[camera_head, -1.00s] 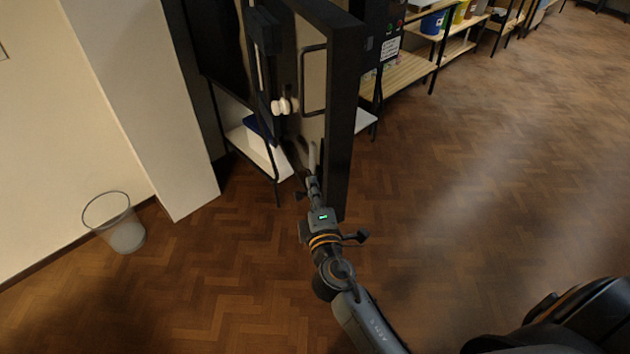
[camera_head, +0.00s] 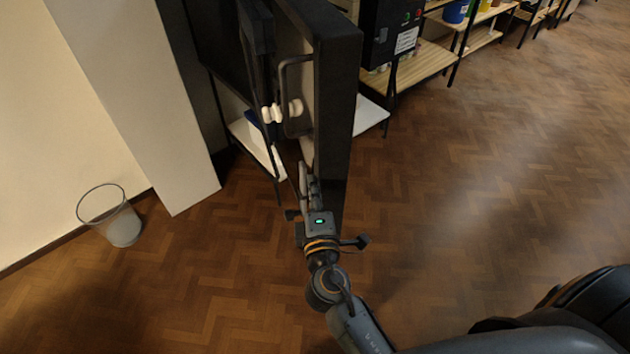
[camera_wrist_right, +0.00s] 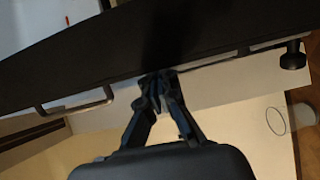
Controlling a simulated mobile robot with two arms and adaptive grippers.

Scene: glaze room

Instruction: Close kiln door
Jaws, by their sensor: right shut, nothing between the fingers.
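The kiln door (camera_head: 337,115) is a thick dark slab that stands swung out from the dark kiln at the upper left, seen nearly edge-on. In the wrist view, the shut fingers (camera_wrist_right: 160,88) overlap the door's dark surface and pale band. My left gripper is out of view.
A wire waste bin (camera_head: 110,218) stands on the floor at the left, near a white pillar (camera_head: 140,110). A dark control box (camera_head: 392,30) and wooden shelves (camera_head: 415,70) stand behind the door at the right. The floor at the right is clear.

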